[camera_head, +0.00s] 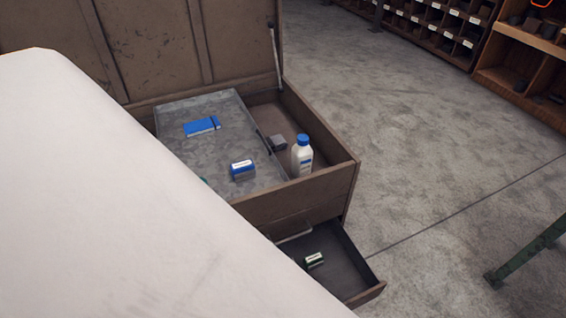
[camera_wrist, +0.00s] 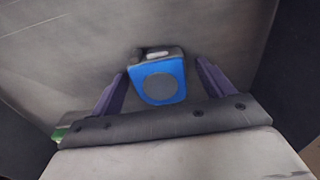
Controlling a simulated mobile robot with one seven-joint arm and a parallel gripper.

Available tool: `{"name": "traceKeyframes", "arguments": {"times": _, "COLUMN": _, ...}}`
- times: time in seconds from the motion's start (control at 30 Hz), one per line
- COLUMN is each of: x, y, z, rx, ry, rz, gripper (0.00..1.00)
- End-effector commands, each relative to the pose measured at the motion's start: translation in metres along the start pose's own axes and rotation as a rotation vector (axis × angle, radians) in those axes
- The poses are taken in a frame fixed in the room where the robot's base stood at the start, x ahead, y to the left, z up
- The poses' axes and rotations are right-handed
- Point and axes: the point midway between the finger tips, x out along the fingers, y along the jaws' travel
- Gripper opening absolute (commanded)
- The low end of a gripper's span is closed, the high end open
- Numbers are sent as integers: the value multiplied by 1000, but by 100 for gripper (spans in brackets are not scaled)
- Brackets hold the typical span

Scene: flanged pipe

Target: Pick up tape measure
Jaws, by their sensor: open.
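The tape measure (camera_wrist: 162,82) shows in the wrist view as a blue case with a round grey face and a grey top edge. It rests on a grey surface. My gripper (camera_wrist: 161,70) is open, with its two purple fingers on either side of the tape measure; I cannot tell whether they touch it. I cannot surely pick out the tape measure in the head view, where a large pale part of mine covers the lower left and hides my gripper.
An open brown chest (camera_head: 318,178) has a grey metal tray (camera_head: 190,155) holding a blue block (camera_head: 202,126) and a blue-white block (camera_head: 243,171). A white bottle (camera_head: 302,158) stands in its right compartment.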

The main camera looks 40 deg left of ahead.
Motion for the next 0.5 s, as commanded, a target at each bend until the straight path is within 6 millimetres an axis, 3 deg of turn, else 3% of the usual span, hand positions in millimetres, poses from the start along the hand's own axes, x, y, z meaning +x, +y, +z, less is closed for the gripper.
{"name": "traceKeyframes", "arguments": {"times": 0.17, "x": 0, "y": 0, "z": 0, "rx": 0, "ry": 1, "rz": 0, "gripper": 79}}
{"name": "traceKeyframes", "arguments": {"times": 0.5, "x": -1, "y": 0, "z": 0, "rx": 0, "ry": 1, "rz": 0, "gripper": 34}}
